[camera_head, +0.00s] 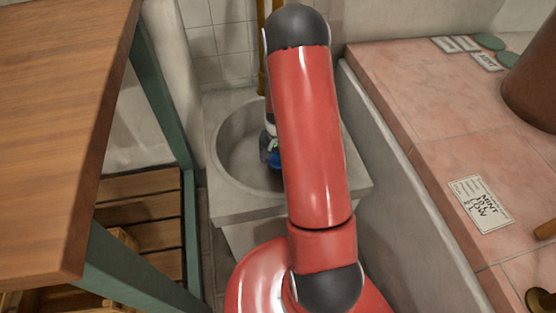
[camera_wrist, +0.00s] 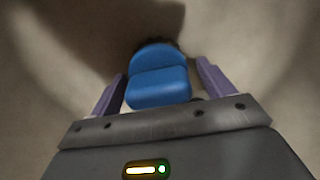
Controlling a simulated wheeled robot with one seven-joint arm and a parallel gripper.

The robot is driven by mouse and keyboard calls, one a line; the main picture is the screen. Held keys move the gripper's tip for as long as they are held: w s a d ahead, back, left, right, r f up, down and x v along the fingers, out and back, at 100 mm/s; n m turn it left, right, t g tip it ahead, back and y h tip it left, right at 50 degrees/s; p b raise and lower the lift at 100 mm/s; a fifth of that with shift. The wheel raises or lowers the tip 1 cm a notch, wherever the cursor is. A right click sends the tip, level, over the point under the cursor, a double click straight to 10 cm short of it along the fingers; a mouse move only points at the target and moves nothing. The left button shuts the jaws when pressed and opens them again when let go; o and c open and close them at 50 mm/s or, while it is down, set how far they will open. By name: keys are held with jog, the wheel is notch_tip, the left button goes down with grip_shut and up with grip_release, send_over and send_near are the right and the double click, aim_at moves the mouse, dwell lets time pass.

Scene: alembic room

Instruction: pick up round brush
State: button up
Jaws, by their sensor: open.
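A blue thing with a rounded top (camera_wrist: 160,78), likely the round brush, shows in the wrist view. Some dark material shows behind its far edge, perhaps bristles. My gripper (camera_wrist: 160,72) is open. Its two purple fingers stand on either side of the blue thing, with a visible gap at each side. In the head view, a small patch of blue (camera_head: 274,158) shows inside the round stone basin (camera_head: 226,133), beside my red arm. My arm hides most of the gripper and the basin's right part there.
A wooden table (camera_head: 60,110) with green legs stands at the left, above a slatted wooden shelf (camera_head: 145,215). At the right is a pink tiled counter (camera_head: 440,120) with a printed card (camera_head: 481,203) and a brown vessel (camera_head: 532,85). A tiled wall rises behind the basin.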

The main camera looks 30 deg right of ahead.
jog(key=c, duration=1.2)
notch_tip(320, 180, up, 10)
jog(key=shift+f, duration=0.1)
jog(key=a+f+n, duration=0.1)
jog(key=a+n, duration=0.1)
jog(key=a+f+n, duration=0.1)
jog(key=a+n, duration=0.1)
jog(key=n, duration=0.1)
jog(key=a+f+n, duration=0.1)
jog(key=a+n, duration=0.1)
jog(key=a, duration=0.1)
jog(key=shift+w+f+n, duration=0.2)
jog(key=shift+w+n, duration=0.05)
jog(key=shift+n, duration=0.15)
